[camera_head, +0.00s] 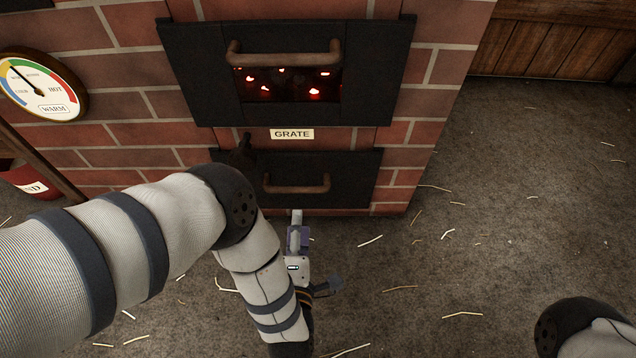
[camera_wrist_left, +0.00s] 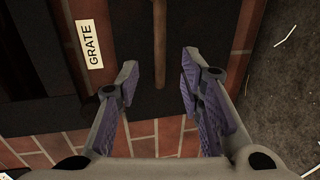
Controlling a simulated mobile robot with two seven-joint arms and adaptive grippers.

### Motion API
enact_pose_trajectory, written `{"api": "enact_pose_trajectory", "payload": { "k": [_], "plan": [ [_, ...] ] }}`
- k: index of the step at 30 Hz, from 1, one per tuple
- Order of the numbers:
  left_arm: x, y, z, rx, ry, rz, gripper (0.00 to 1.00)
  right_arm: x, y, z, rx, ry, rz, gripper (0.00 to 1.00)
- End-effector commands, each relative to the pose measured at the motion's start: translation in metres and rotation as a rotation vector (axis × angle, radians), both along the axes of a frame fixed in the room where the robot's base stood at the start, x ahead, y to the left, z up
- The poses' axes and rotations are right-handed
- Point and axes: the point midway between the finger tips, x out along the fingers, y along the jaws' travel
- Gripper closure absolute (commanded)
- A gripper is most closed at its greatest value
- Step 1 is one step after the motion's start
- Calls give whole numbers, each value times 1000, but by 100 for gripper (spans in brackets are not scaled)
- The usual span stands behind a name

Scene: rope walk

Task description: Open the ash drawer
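The ash drawer (camera_head: 355,175) is the low black front in the brick furnace, and it looks closed. Its brown bar handle (camera_head: 297,188) shows in the head view. My left gripper (camera_head: 297,216) is just below and in front of the handle, with its body over the floor. In the left wrist view the gripper (camera_wrist_left: 158,82) is open and empty. The handle (camera_wrist_left: 160,45) shows there as an upright bar, lined up with the gap between the fingers; contact cannot be seen. My left arm hides the drawer's left part. My right gripper is out of view.
Above is a black firebox door (camera_head: 195,75) with a brown handle and glowing embers. A GRATE label (camera_head: 292,134) and a dark knob (camera_head: 245,147) sit between. A dial gauge (camera_head: 40,85) and red bucket (camera_head: 30,180) stand left. The straw-littered floor (camera_head: 520,200) is clear right.

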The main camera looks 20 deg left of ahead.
Motion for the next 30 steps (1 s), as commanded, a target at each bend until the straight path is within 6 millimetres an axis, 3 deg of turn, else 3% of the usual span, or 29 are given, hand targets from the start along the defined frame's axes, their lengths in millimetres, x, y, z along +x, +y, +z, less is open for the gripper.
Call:
{"api": "enact_pose_trajectory", "payload": {
  "k": [9,15,26,30],
  "plan": [
    [69,20,-18,1,-1,1,65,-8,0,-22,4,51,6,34],
    [102,30,-24,1,1,-1,65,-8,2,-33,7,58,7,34],
    [111,32,-23,1,2,-1,65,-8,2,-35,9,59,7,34],
    [110,32,-23,1,2,-1,97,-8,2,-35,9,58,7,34]
  ]
}}
